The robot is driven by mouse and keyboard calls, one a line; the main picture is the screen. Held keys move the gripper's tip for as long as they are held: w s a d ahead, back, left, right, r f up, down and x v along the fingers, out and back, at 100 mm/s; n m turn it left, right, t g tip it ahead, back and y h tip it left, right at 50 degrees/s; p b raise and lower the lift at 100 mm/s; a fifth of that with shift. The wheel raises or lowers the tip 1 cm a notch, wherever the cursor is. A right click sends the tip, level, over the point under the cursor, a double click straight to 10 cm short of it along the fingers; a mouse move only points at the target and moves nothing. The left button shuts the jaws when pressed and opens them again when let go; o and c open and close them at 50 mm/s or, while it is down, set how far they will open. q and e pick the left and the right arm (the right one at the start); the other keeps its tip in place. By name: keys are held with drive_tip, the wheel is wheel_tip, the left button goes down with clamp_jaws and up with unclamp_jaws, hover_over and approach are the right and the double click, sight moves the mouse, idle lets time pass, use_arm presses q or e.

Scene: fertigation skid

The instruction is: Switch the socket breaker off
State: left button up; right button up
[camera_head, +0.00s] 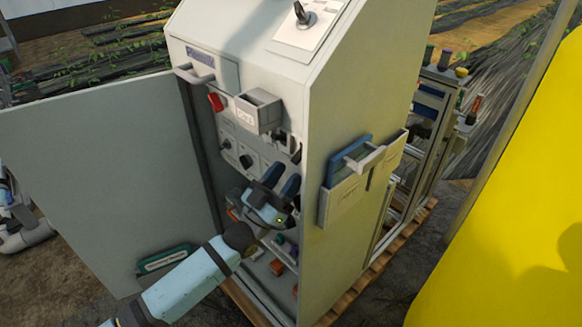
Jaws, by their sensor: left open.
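The grey control cabinet (345,95) stands in the middle with its door (90,170) swung open to the left. Its inner panel carries a red rotary handle (215,102), black round knobs (246,161) and a row of small dark switches (281,138). I cannot tell which of these is the socket breaker, or read its label; my gripper may cover it. My left gripper (282,177) is open, its two blue fingers pointing up and in at the lower right of the panel. Nothing shows between them. Contact with the panel cannot be told. My right gripper is not in view.
A grey bin (258,112) and a handled drawer (195,72) jut out above the panel. A holder with a blue item (348,160) sticks out from the cabinet's right side. A green case (166,259) sits low on the door. A yellow surface (510,220) fills the right.

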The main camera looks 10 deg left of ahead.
use_arm(q)
drive_tip(key=v, duration=1.1)
drive_tip(key=shift+s, duration=0.1)
